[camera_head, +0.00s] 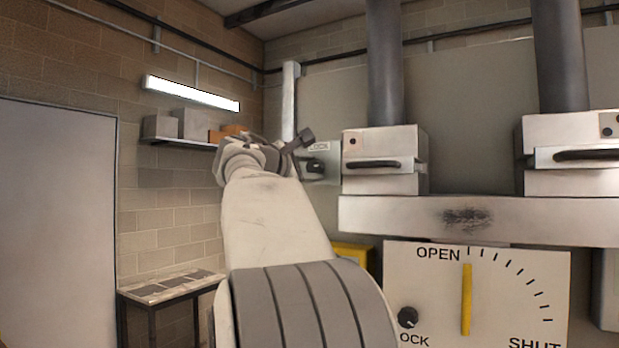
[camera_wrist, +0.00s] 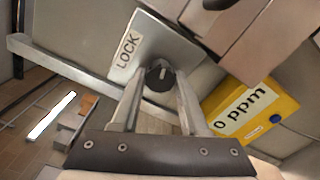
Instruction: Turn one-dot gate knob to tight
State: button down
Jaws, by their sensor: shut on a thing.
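The one-dot gate (camera_head: 383,160) is a pale box with one dark dot and a black bar handle, at centre in the head view. Left of it is a grey plate (camera_head: 327,178) marked LOCK, bearing a dark round knob (camera_head: 316,166). The wrist view shows this plate (camera_wrist: 177,42) tilted and the black knob (camera_wrist: 160,75) with a pale pointer line. My gripper (camera_wrist: 160,84) has its two fingers on either side of the knob and is shut on it. In the head view my gripper (camera_head: 301,161) is at the plate, its fingers partly hidden.
A yellow 0 ppm box (camera_wrist: 250,108) is close to my gripper. A white dial panel (camera_head: 525,300) reads OPEN and SHUT, with a yellow pointer (camera_head: 467,300) and another black knob (camera_head: 408,317). A two-dot box (camera_head: 570,175) stands right. A shelf (camera_head: 180,143) is at left.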

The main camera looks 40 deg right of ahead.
jog(key=m+b, duration=0.1)
jog(key=m, duration=0.2)
jog(key=shift+f+m+b, duration=0.15)
jog(key=shift+m+b, duration=1)
jog(key=shift+m, duration=1.05)
jog(key=shift+c, duration=2.2)
grip_release()
jog(key=shift+r, duration=0.2)
jog(key=b+v, duration=0.3)
jog(key=v, duration=1.4)
jog(key=shift+a+b, duration=0.2)
jog(key=shift+b, duration=0.2)
jog(key=shift+r, duration=0.1)
